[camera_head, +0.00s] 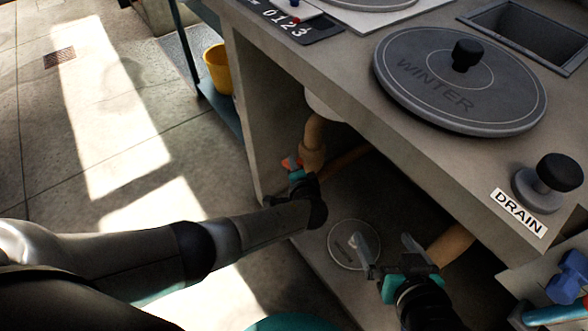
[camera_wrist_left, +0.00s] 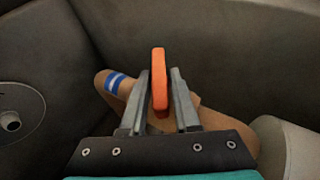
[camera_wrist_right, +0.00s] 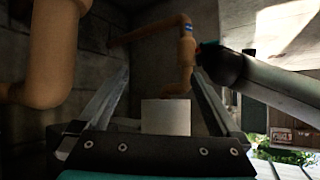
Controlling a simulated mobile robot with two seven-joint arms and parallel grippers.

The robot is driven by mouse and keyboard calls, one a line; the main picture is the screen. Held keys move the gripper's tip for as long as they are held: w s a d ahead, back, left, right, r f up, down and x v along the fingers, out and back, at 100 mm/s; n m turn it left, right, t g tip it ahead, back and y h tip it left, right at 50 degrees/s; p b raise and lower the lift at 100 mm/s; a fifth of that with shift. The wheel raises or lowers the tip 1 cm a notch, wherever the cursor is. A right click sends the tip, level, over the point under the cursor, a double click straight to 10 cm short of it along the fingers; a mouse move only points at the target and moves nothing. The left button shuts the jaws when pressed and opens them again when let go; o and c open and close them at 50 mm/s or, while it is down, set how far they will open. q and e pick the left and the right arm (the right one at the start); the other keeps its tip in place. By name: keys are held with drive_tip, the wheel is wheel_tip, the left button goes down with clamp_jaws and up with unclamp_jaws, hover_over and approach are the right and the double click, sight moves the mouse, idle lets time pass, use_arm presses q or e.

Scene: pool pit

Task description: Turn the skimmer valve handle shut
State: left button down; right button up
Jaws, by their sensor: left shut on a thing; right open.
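The orange-red valve handle (camera_wrist_left: 160,85) stands upright between the fingers of my left gripper (camera_wrist_left: 160,76), which is shut on it. The handle sits at a tan pipe (camera_wrist_left: 118,86) with a blue and white striped band. In the head view the handle (camera_head: 290,162) shows as a small red patch under the counter, beside the tan pipe (camera_head: 313,140). My left wrist hides most of the valve there. My right gripper (camera_head: 390,252) is open and empty in front of the opening under the counter, and its spread fingers frame its own wrist view (camera_wrist_right: 161,85).
A round plate (camera_head: 340,256) lies on the floor of the pit behind my right gripper. The counter above carries a WINTER lid (camera_head: 425,95) and a black DRAIN knob (camera_head: 540,185). A yellow bucket (camera_head: 218,68) stands at the left. The paved floor left of the counter is clear.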

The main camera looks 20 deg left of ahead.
use_arm(q)
drive_tip(key=shift+s+f+t+y+b, duration=0.1)
drive_tip(key=shift+f+t+y+b, duration=0.2)
drive_tip(key=shift+b, duration=0.1)
drive_tip(key=shift+m+t+y+b, duration=0.3)
drive_tip(key=shift+t+b, duration=0.1)
drive_tip(key=shift+b, duration=0.1)
drive_tip(key=shift+t+y+b, duration=0.35)
drive_tip(key=shift+t+y, duration=0.05)
drive_tip(key=shift+m+t, duration=0.3)
use_arm(e)
drive_tip(key=a+r+t, duration=0.1)
drive_tip(key=a+r+t+y, duration=0.1)
drive_tip(key=t, duration=0.1)
drive_tip(key=a+r+t+y, duration=0.1)
drive_tip(key=a+t, duration=0.1)
drive_tip(key=shift+s+a+m, duration=0.1)
drive_tip(key=shift+s+m, duration=0.05)
drive_tip(key=shift+m, duration=0.15)
use_arm(q)
drive_tip(key=shift+t+y, duration=0.3)
drive_tip(key=shift+y, duration=0.2)
use_arm(e)
drive_tip(key=shift+s+r+t+y, duration=0.1)
drive_tip(key=shift+r+t+y, duration=0.05)
drive_tip(key=shift+t+y, duration=0.2)
